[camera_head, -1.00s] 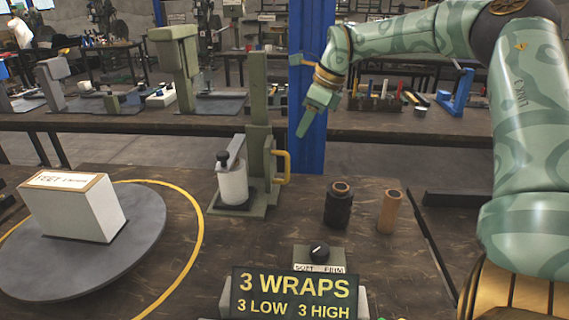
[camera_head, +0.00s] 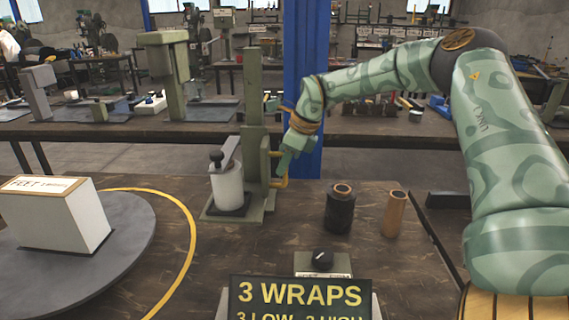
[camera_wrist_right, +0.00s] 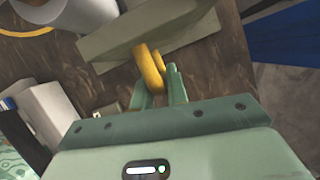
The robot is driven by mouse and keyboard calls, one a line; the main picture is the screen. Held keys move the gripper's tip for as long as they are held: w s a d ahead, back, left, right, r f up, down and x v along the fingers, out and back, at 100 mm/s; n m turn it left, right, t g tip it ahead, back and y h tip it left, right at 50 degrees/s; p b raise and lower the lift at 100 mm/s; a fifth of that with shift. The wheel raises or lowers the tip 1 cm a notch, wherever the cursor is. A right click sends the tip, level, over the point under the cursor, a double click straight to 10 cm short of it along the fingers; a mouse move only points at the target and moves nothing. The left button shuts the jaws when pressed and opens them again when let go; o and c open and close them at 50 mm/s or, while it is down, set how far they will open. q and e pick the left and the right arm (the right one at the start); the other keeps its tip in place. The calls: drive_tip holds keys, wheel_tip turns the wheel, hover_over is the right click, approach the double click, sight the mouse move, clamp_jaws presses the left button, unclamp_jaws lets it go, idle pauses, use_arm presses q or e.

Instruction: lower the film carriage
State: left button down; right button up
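The film carriage (camera_head: 259,171) is a green block low on a green upright mast (camera_head: 253,105), with a yellow loop handle (camera_head: 283,183) on its right side. A white film roll (camera_head: 228,187) stands at its left under an arm with a black knob. My right gripper (camera_head: 284,167) is at the handle, fingers pointing down. In the right wrist view, the handle (camera_wrist_right: 149,66) reaches between the tips of my right gripper (camera_wrist_right: 158,80). The fingers stand apart with a gap, and I see no clear grip on the handle. My left gripper is out of view.
A turntable (camera_head: 120,265) ringed by a yellow line carries a white box (camera_head: 60,222) at left. A black roll (camera_head: 340,210) and a brown tube (camera_head: 395,213) stand right of the mast. A knob box (camera_head: 322,262) and a "3 WRAPS" sign (camera_head: 300,295) are in front.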

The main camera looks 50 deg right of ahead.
sight(285, 181)
clamp_jaws()
drive_tip(key=shift+f, duration=0.2)
wheel_tip(285, 181, down, 4)
drive_tip(key=shift+r+b, duration=0.2)
drive_tip(key=shift+b, duration=0.85)
drive_tip(key=shift+s+r, duration=0.1)
drive_tip(key=shift+r, duration=0.1)
drive_tip(key=o, duration=0.5)
unclamp_jaws()
drive_tip(key=shift+f, duration=0.1)
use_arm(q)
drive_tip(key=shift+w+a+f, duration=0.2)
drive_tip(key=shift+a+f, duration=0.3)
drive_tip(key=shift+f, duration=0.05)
use_arm(e)
drive_tip(key=shift+o, duration=0.2)
